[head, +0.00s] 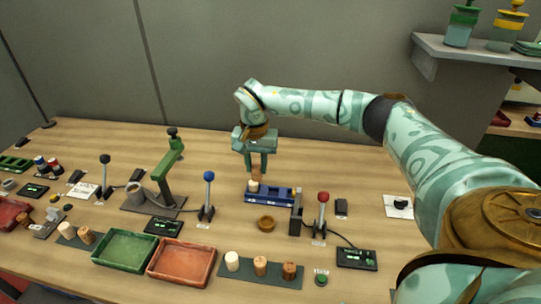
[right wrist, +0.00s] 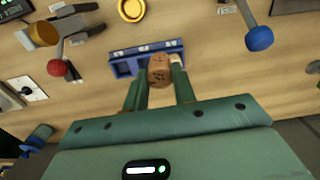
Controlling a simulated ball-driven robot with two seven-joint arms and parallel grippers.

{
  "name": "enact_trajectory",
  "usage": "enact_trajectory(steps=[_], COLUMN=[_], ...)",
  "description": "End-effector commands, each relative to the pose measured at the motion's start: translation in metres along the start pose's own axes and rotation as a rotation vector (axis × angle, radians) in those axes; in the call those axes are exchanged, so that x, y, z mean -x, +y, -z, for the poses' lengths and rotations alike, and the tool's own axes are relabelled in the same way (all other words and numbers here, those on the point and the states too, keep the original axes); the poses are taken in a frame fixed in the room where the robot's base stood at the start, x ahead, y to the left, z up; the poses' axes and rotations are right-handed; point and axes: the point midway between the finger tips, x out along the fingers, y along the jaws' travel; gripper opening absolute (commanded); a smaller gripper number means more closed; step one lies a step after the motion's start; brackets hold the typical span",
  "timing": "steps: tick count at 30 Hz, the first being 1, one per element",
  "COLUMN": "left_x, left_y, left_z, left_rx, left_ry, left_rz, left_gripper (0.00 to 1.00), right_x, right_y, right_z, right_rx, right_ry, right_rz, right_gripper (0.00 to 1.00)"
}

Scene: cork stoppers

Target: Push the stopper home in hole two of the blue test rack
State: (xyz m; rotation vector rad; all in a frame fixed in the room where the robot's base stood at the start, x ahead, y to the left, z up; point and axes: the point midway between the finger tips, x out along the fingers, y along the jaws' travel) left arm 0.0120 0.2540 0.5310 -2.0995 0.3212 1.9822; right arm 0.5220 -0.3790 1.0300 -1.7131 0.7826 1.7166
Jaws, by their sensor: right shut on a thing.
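The blue test rack (head: 282,196) stands in the middle of the table and also shows in the right wrist view (right wrist: 122,67). My right gripper (head: 257,169) points down over the rack's left part. Its fingers (right wrist: 158,88) are shut on a brown cork stopper (right wrist: 158,69), which shows small in the head view (head: 257,176). A cream stopper (head: 252,187) sits at the rack's left end, close beside the held cork. I cannot tell whether the held cork touches a hole; the fingers and cork hide that spot. My left gripper is out of view.
A small yellow-brown dish (head: 266,223) lies in front of the rack. A blue-knobbed lever (head: 208,190) stands to its left, a red-knobbed lever (head: 322,210) to its right. A dark mat (head: 245,278) with several stoppers and an orange tray (head: 183,262) lie nearer the front.

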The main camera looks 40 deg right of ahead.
Motion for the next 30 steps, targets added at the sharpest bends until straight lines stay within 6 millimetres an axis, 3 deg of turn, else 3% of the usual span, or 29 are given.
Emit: enact_trajectory(steps=[3, 7, 14, 30], left_x=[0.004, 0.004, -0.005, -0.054], left_y=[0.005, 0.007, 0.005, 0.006], left_z=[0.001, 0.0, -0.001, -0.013], left_rx=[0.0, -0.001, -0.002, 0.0], left_ry=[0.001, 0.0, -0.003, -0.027], left_rz=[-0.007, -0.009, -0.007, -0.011], left_gripper=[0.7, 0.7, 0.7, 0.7], right_x=[-0.01, -0.016, -0.027, -0.079], right_y=[0.024, 0.037, 0.039, 0.039], right_z=[0.029, 0.043, 0.046, 0.045], right_rx=[-0.129, -0.193, -0.203, -0.202], right_ry=[-0.002, 0.0, 0.001, 0.0], right_rz=[-0.002, 0.0, -0.001, -0.003], right_gripper=[0.06, 0.06, 0.06, 0.06])
